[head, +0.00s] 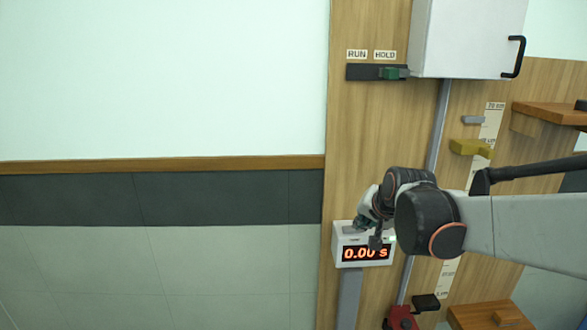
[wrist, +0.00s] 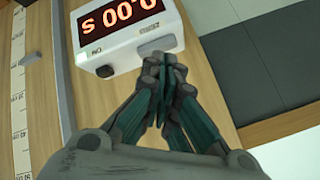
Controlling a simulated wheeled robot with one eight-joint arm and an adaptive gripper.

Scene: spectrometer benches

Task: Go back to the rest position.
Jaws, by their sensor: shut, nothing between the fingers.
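My gripper (wrist: 178,75) is shut and empty in the wrist view, its fingertips together just beside the white timer box. In the head view my gripper (head: 362,222) is at the top of the timer box (head: 341,240), partly hiding it. I cannot tell whether the fingertips touch the box. The timer's red display (head: 365,254) reads 0.00 s.
A wooden board carries a RUN/HOLD slider with a green knob (head: 391,73), a white cabinet (head: 465,38) with a black handle, a vertical metal rail (head: 437,125), a yellow block (head: 468,147) and a scale strip. Wooden shelves stand at right. The wall at left is clear.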

